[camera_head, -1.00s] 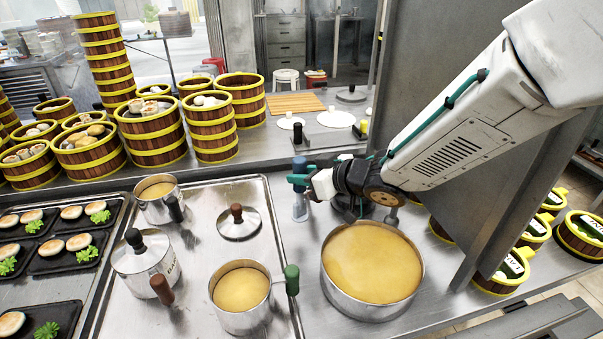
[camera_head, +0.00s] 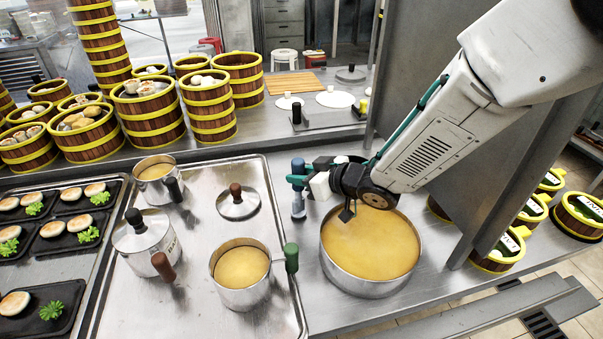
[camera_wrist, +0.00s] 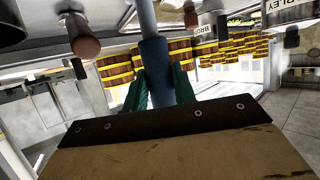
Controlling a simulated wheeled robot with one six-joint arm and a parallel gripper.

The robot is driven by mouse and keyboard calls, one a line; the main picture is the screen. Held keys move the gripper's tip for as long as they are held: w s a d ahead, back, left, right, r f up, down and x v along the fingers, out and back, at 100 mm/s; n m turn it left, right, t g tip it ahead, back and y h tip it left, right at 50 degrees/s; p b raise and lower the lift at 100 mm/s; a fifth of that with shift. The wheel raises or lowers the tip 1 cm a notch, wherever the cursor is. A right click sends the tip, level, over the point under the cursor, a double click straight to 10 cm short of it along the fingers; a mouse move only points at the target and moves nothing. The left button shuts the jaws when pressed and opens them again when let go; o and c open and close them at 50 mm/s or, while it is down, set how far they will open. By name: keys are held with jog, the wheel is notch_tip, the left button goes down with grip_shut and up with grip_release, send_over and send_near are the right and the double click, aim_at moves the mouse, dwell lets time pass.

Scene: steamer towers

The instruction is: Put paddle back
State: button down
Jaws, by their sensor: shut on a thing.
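The paddle (camera_head: 298,202) is a blue-grey handle, upright in the head view, just behind and left of the large pot of yellow broth (camera_head: 369,250). My gripper (camera_head: 300,181) is shut on the handle from the right, its green fingers on either side. The wrist view shows the handle (camera_wrist: 158,75) between the green fingers (camera_wrist: 157,88), with a thinner, paler shaft above. The paddle's lower end looks pale and unclear, and I cannot tell whether it touches the counter. A brown, riveted-edged surface fills the bottom of the wrist view; I cannot tell what it belongs to.
A metal tray (camera_head: 205,290) left of the broth pot holds a saucepan (camera_head: 241,268), a smaller pan (camera_head: 155,180), a lidded pot (camera_head: 146,240) and a lid (camera_head: 238,203). Steamers (camera_head: 150,112) stand behind. A grey partition (camera_head: 430,90) rises on the right.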

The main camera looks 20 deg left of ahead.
jog(key=shift+f, duration=0.5)
dwell(0.3)
jog(key=c, duration=1.1)
grip_release()
jog(key=shift+o, duration=0.2)
jog(key=v, duration=0.7)
jog(key=shift+d, duration=0.35)
jog(key=shift+s+d+r, duration=0.1)
jog(key=shift+s+r, duration=0.05)
jog(key=shift+r, duration=0.05)
jog(key=shift+v, duration=2.15)
